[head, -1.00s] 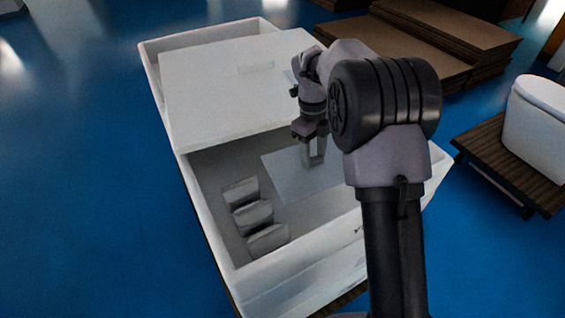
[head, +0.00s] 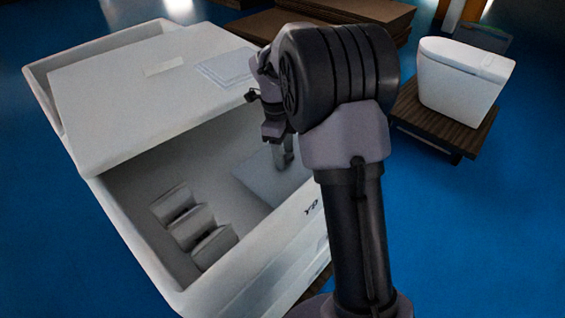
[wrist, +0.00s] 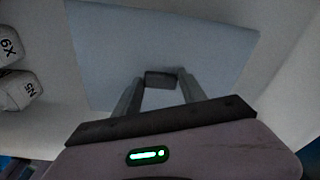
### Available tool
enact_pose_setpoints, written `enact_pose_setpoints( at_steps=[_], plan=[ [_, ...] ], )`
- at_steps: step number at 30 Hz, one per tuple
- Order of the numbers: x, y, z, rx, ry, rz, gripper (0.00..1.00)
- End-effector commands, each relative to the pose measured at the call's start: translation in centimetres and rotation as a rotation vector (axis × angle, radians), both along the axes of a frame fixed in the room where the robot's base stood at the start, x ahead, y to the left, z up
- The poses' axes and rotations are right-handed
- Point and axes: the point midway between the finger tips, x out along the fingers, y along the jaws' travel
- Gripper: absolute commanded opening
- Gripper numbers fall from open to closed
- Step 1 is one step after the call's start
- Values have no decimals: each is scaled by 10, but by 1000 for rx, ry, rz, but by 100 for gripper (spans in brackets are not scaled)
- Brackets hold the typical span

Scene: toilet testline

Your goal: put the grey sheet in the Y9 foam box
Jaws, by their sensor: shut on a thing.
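The Y9 foam box (head: 255,280) is a large white box, open at its near part, with Y9 on its front wall. The grey sheet (head: 256,180) is inside that opening, right of several pale blocks; its right part is hidden by my arm. My gripper (head: 284,163) reaches down into the box from above. In the wrist view, my gripper (wrist: 160,82) is shut on a small dark piece at the grey sheet (wrist: 165,45), which spreads flat beyond the fingers. I cannot tell whether the sheet touches the box floor.
A white lid or panel (head: 110,105) covers the far part of the box, with thin grey sheets (head: 224,68) on it. Pale blocks (head: 190,225) stand inside at left. A toilet (head: 462,75) sits on a wooden pallet (head: 435,125) at right. Brown boards (head: 350,14) lie behind.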

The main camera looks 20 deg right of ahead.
Motion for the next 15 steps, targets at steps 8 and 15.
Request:
enact_pose_setpoints(
  at_steps=[8,15],
  plan=[
    [0,2,-32,2,4,2,9],
    [0,2,-35,2,4,2,58]
  ],
)
